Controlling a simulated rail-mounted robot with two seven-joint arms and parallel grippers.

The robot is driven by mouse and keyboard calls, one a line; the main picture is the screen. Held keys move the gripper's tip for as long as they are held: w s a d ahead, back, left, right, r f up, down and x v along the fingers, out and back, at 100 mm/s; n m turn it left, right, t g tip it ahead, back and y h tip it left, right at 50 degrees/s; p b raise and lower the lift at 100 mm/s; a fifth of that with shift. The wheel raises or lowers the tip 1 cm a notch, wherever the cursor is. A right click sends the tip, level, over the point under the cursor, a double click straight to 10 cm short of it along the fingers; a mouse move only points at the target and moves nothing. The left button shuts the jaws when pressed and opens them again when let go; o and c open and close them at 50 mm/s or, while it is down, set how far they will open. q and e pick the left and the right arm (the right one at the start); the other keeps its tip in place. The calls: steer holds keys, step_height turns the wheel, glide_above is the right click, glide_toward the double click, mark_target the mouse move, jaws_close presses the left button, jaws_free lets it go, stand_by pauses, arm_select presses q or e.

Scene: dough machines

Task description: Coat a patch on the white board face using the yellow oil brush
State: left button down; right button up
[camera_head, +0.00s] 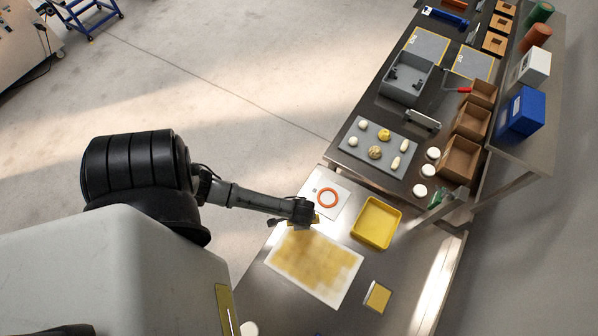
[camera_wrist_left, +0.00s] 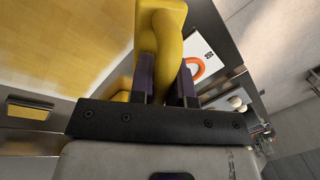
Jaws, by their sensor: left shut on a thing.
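The white board (camera_head: 335,289) lies on the metal table, its middle covered by an uneven yellow-brown coat, with pale margins along the edges. The coated face fills the upper left of the left wrist view (camera_wrist_left: 70,40). My left gripper (camera_head: 303,212) is over the board's far left edge. In the left wrist view my left gripper (camera_wrist_left: 165,85) is shut on the yellow handle of the oil brush (camera_wrist_left: 162,35). The brush's bristles are hidden, so I cannot tell whether they touch the board. My right gripper is not in view.
A yellow tray (camera_head: 377,223) stands right of the board. A white sheet with an orange ring (camera_head: 327,198) lies just beyond my gripper. A small yellow block (camera_head: 377,296) lies near the board's right corner. A grey tray with dough pieces (camera_head: 378,146) is farther back.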

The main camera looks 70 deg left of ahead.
arm_select(q)
steer(key=shift+r, duration=1.45)
